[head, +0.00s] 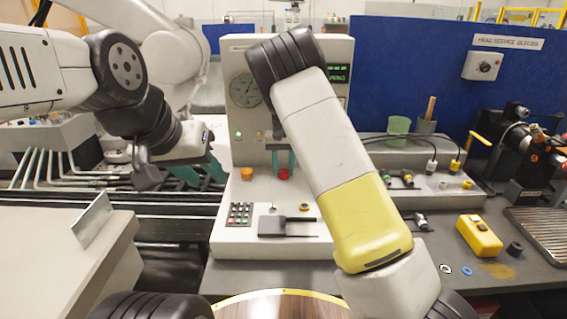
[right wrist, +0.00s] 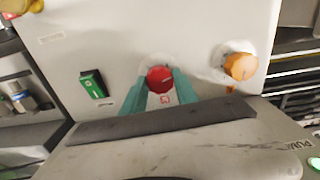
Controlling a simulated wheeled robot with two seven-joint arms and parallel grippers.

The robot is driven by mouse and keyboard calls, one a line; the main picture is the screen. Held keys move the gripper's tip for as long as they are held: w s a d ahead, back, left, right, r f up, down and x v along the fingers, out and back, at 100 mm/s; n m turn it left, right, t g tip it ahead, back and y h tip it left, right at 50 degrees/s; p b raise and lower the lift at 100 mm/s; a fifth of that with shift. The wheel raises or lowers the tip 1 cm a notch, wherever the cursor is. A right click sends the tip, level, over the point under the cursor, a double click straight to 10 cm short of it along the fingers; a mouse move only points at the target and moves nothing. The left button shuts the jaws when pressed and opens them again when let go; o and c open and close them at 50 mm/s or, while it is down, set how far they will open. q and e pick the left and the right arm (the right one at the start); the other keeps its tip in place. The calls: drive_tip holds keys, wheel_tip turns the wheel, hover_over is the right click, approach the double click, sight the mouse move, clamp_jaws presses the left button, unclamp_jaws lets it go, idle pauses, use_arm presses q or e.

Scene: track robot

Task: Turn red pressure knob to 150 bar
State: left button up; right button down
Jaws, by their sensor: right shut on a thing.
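The red pressure knob (head: 284,174) is on the front of the grey test bench (head: 236,213), below the round dial gauge (head: 245,90). In the right wrist view the knob's red face (right wrist: 160,78) has a pale label below it. My right gripper (head: 283,163) has its teal fingers on both sides of the knob; the right wrist view shows the fingers (right wrist: 159,88) closed around it. The gauge reading and the green display (head: 338,73) are too small to read. My left gripper (head: 200,172) is open and empty, left of the bench.
An orange knob (head: 247,173) sits just left of the red one; it also shows in the right wrist view (right wrist: 241,66). A green switch (right wrist: 93,84) is on the other side. A keypad (head: 240,213) is below. A yellow box (head: 479,236) and hose fittings lie to the right.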

drive_tip(key=m, duration=2.4)
drive_tip(key=shift+m, duration=0.3)
idle(0.3)
drive_tip(key=c, duration=0.9)
unclamp_jaws()
drive_tip(key=shift+c, duration=0.2)
